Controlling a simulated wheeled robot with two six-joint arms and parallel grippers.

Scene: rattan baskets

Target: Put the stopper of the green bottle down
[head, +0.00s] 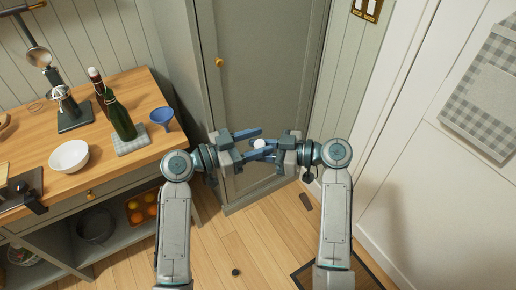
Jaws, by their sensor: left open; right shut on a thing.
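The green bottle (122,121) stands on a checked cloth (131,145) on the wooden counter at the left. A small white rounded piece, which looks like the stopper (260,144), is between my two grippers in front of the grey cabinet door, away from the counter. My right gripper (264,147) is shut on it. My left gripper (256,143) is open, its blue fingers reaching toward the stopper from the left. The fingers of both grippers overlap in this view, so I cannot tell whether the left ones touch the stopper. They hide part of it.
A blue funnel (163,118), a white bowl (70,156), a second dark bottle (97,84) and a metal press (66,103) stand on the counter (109,165). Oranges lie in a tray on the shelf below. A small dark round thing (236,272) lies on the floor.

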